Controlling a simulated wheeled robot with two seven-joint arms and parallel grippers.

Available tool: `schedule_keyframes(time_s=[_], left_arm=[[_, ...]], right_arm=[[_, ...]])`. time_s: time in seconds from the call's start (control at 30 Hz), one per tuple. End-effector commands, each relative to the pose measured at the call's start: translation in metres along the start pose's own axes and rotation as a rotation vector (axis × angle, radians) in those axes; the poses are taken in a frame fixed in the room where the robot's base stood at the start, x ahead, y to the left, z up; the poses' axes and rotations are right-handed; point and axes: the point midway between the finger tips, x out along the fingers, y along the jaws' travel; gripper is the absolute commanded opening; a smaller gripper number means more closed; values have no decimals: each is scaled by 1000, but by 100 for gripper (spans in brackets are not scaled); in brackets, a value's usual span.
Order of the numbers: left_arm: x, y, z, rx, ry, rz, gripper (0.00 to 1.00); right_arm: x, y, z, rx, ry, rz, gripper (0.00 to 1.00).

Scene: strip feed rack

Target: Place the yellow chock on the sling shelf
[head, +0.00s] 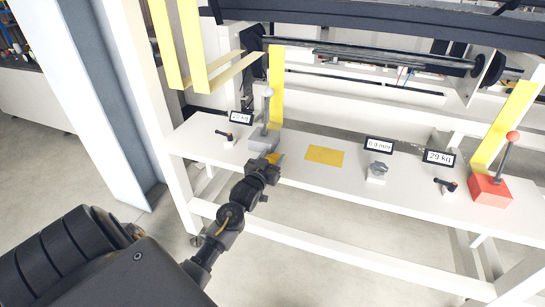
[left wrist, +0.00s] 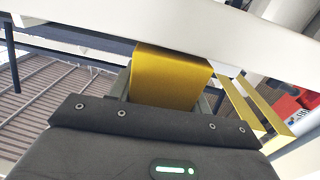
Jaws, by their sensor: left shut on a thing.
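The yellow chock (head: 275,157) shows at the tip of my left gripper (head: 270,164) in the head view, just above or at the front edge of the white shelf board (head: 405,184). In the left wrist view the chock (left wrist: 170,78) fills the space between the fingers of my left gripper (left wrist: 168,92), which is shut on it. I cannot tell whether the chock touches the board. A flat yellow patch (head: 324,155) lies on the board to the right of the gripper. No label shows which surface is the sling shelf. My right gripper is not in view.
A grey-based lever (head: 264,139) stands close behind the left gripper. A red-based lever (head: 491,188) stands at the right. Small knobs and display signs (head: 378,145) line the board. Yellow strips (head: 276,85) hang from the rack above. The board around the yellow patch is clear.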

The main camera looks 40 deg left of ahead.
Motion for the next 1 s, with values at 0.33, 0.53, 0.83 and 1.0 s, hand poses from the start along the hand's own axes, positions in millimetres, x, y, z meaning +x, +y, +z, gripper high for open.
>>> schedule_keyframes(time_s=[0.33,0.53,0.83,1.0], left_arm=[[0,0,3,0,1,0,20],[0,0,4,0,-1,0,69],[0,0,5,0,0,0,71],[-6,0,8,0,0,0,71]], right_arm=[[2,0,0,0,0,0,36],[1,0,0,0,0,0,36],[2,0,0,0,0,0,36],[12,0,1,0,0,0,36]])
